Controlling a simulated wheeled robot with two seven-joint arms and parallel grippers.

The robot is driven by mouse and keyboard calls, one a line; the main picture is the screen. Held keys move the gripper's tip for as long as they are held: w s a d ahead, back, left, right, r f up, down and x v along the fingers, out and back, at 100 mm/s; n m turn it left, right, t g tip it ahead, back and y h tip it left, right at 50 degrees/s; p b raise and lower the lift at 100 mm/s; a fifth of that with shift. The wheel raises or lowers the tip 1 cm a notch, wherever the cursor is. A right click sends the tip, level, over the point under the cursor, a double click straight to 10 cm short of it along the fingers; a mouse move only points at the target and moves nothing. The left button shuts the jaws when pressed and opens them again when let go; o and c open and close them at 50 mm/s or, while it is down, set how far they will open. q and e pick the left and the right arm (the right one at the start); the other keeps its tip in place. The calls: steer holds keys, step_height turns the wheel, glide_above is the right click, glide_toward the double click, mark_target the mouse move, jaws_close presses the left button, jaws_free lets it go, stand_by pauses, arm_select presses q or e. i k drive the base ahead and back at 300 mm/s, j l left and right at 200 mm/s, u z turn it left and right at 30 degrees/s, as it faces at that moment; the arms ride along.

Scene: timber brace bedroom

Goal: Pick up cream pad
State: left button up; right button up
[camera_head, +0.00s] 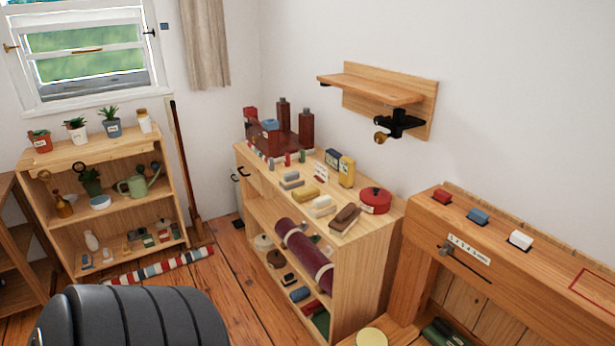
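A small cream pad (322,206) lies on the top of the wooden shelf unit (370,243) in the middle of the view. It sits between a yellow block (305,194) and a brown brush-like block (345,218). Neither of my grippers shows in the head view.
A red round tin (375,200) and yellow box (346,171) stand behind the pad. A dark red roll (303,255) sticks out of the shelf below. A dark ribbed shape (130,318) fills the lower left. Some wooden floor (235,270) is clear.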

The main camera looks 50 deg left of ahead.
mark_target(322, 206)
steer(key=u, duration=1.5)
